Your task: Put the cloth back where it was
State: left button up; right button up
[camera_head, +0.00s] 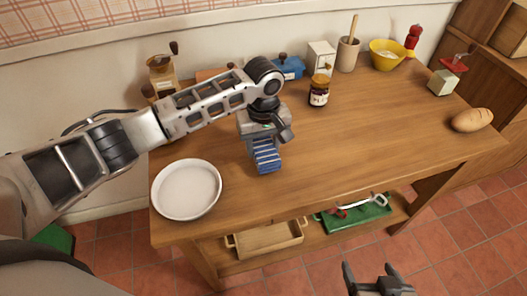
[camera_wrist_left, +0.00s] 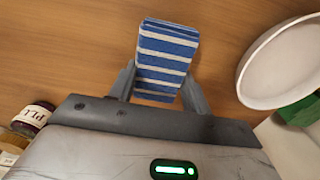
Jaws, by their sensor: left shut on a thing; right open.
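The blue-and-white striped cloth (camera_head: 267,157) is folded into a small rectangle over the left middle of the wooden table (camera_head: 390,150). My left gripper (camera_head: 258,138) is shut on the cloth, with a finger on each side of it. In the left wrist view the cloth (camera_wrist_left: 167,58) sticks out between the fingers of my left gripper (camera_wrist_left: 165,90). I cannot tell whether the cloth touches the table. My right gripper (camera_head: 378,280) is open and empty in front of the table, low in the head view.
A white round dish (camera_head: 186,189) stands at the table's left front. A labelled jar (camera_head: 320,92), a blue box (camera_head: 290,67), a yellow bowl (camera_head: 387,54) and a utensil pot (camera_head: 347,55) stand along the back. A bread loaf (camera_head: 472,120) lies at the right. The table's middle is clear.

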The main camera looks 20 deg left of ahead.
aim_at(264, 147)
pick_arm(q)
jog(key=shift+f, duration=1.35)
jog(key=o, duration=0.9)
jog(key=shift+f, duration=0.15)
jog(key=shift+o, duration=0.2)
notch_tip(264, 147, up, 12)
jog(key=shift+r+p, duration=0.2)
jog(key=shift+p, duration=0.1)
jog(key=shift+s+f, duration=0.1)
